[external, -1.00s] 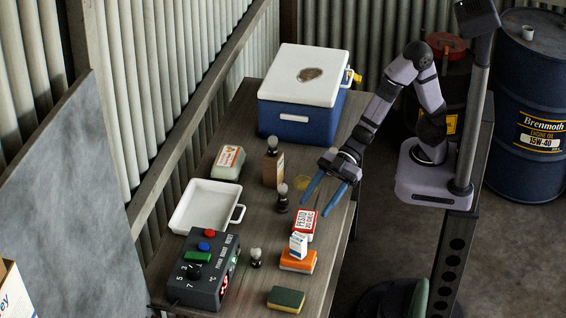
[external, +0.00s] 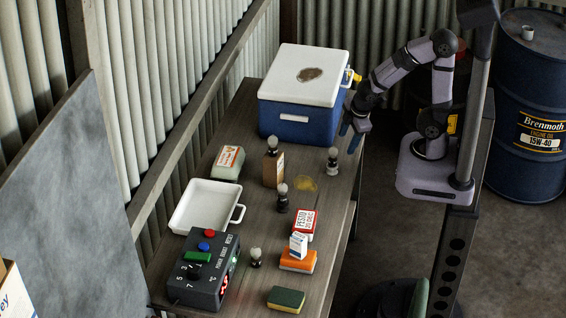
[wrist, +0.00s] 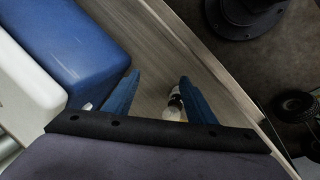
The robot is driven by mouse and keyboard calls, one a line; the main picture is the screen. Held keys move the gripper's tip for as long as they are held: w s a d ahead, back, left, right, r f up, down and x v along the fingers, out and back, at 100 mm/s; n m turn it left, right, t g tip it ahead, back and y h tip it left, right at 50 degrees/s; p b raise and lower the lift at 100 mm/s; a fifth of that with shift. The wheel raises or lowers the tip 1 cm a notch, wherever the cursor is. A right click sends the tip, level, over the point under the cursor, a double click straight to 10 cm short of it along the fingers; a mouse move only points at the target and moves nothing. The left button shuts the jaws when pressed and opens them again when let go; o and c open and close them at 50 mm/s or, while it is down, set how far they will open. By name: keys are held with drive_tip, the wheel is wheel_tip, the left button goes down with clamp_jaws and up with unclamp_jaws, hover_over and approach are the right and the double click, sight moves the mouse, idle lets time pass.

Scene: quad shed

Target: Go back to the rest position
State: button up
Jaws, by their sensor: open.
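My gripper (external: 351,136) has blue fingers and hangs raised by the right edge of the table, to the right of the blue cooler. In the wrist view, my gripper (wrist: 158,84) has its two fingers spread apart with nothing held between them.
The blue cooler (external: 297,122) with a white lid stands at the back.

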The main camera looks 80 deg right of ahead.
drive_tip(key=s+a+f+m+g+y+b, duration=0.2)
drive_tip(key=s+a+f+m+g, duration=0.15)
drive_tip(key=s+f+m, duration=0.2)
wheel_tip(320, 180, up, 27)
drive_tip(key=a+m+p, duration=0.1)
drive_tip(key=p, duration=2.5)
drive_tip(key=shift+t+y, duration=0.3)
drive_tip(key=shift+t, duration=0.05)
drive_tip(key=f+b, duration=0.5)
drive_tip(key=shift+s+f, duration=0.1)
drive_tip(key=shift+s, duration=0.1)
